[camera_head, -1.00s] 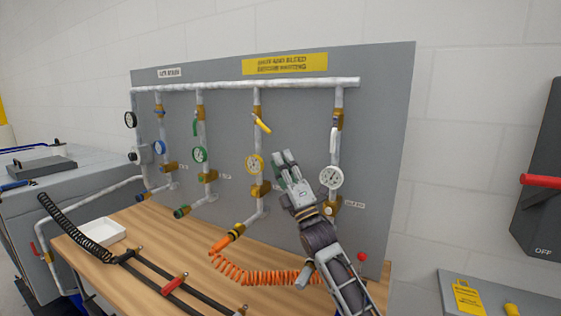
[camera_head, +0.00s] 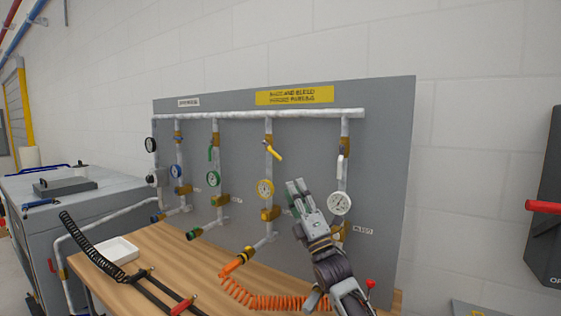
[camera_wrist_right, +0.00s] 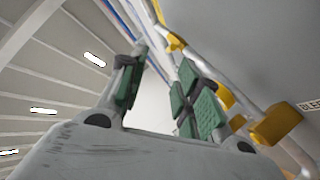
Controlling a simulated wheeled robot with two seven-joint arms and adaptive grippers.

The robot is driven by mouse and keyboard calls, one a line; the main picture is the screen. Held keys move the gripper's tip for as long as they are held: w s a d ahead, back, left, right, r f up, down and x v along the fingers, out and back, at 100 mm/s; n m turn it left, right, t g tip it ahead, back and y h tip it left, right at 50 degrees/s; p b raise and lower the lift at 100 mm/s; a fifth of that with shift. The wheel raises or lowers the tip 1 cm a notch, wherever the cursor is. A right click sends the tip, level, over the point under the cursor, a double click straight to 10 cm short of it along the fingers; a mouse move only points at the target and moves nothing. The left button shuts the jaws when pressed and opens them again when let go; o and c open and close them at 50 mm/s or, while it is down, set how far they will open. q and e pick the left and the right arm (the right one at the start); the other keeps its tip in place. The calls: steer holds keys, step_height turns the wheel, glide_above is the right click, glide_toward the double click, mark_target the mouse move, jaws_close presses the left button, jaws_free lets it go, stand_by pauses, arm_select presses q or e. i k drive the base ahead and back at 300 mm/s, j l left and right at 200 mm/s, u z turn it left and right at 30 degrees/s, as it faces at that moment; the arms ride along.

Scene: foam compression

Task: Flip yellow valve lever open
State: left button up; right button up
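A yellow part, probably the lever (camera_wrist_right: 175,42), shows just beyond the fingertips there. My left gripper is out of view.
A white-handled valve (camera_head: 340,167) and white gauge (camera_head: 340,204) stand right of my gripper. A green lever (camera_head: 211,154) is on the pipe to the left.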

mark_target(275, 154)
steer(key=k+l, duration=0.15)
steer(key=k, duration=0.3)
steer(key=k+l, duration=0.15)
steer(key=k, duration=0.25)
